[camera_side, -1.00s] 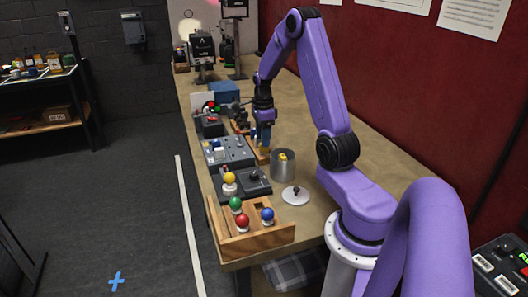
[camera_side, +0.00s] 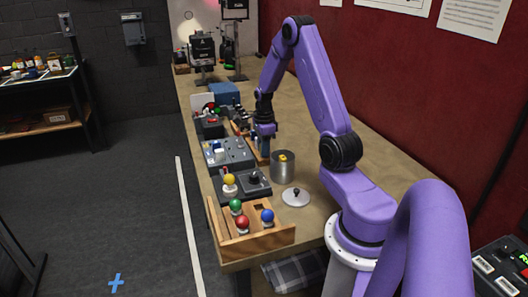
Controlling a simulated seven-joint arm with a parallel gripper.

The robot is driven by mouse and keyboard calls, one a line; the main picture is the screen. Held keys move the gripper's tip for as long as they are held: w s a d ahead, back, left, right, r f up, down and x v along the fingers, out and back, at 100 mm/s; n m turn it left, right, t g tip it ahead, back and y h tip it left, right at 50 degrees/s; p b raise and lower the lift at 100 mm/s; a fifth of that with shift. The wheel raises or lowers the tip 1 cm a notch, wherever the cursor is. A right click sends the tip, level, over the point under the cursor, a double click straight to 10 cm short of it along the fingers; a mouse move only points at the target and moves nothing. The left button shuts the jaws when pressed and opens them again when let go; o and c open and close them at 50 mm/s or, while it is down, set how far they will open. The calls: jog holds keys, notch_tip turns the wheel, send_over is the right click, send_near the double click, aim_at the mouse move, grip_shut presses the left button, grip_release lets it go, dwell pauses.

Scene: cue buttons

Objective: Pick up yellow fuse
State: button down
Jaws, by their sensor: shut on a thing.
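My gripper (camera_side: 265,146) points down over a low wooden holder (camera_side: 262,159) in the middle of the bench. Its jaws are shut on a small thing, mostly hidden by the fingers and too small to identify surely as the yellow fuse. A grey metal can (camera_side: 283,173) stands just to the right and nearer the camera. A small yellow patch (camera_side: 283,158) shows at the can's top; I cannot tell what it is.
Left of my gripper are a grey switch panel (camera_side: 232,159) and a dark box (camera_side: 257,186). A yellow ball-topped button (camera_side: 230,180) and a wooden tray (camera_side: 262,241) with coloured knobs stand nearer. A round lid (camera_side: 296,197) lies by the can. The bench's right side is clear.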

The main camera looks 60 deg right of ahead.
jog(key=shift+r, duration=0.85)
jog(key=s+a+r, duration=0.8)
jog(key=s+r, duration=0.3)
jog(key=shift+a+r, duration=0.15)
jog(key=shift+a, duration=0.2)
jog(key=shift+w+d, duration=0.1)
